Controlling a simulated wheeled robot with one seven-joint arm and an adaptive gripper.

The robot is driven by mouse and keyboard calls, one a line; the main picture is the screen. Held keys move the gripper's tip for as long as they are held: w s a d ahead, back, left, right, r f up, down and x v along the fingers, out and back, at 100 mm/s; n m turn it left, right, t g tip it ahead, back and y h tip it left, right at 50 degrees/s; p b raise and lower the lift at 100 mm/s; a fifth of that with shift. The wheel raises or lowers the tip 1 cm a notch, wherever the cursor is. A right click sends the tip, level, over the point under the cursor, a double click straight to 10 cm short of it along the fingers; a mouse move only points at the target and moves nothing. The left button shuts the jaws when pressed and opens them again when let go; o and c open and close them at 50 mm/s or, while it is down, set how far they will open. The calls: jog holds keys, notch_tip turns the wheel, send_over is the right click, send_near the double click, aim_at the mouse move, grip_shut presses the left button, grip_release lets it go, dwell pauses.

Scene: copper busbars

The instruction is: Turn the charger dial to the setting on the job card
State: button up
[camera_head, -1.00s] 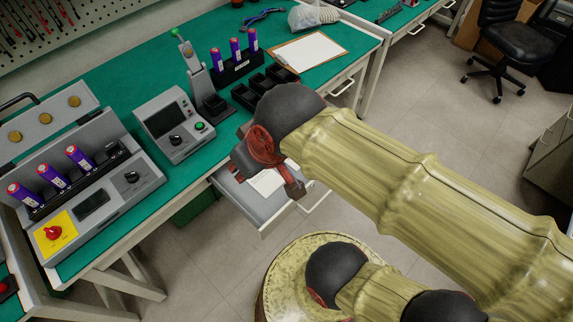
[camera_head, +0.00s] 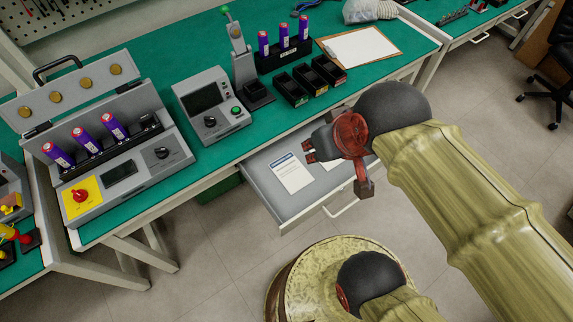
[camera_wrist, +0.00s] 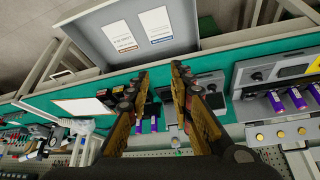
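The charger (camera_head: 118,165) is a grey case with an open lid at the left of the bench, holding three purple cells. The dial's setting is too small to read. A printed white card (camera_head: 291,173) lies in the open drawer, with a second card beside it; both show in the wrist view (camera_wrist: 121,37). I cannot tell which is the job card. My gripper (camera_wrist: 159,73) is open and empty, above the drawer and apart from the charger.
A grey tester (camera_head: 212,104) with a black knob and green button stands right of the charger. Behind are a press, a cell rack and black bins (camera_head: 308,82). A clipboard (camera_head: 362,46) lies at the back right. The open drawer (camera_head: 286,218) juts out below the bench.

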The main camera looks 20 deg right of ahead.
jog(key=o, duration=0.3)
dwell(0.4)
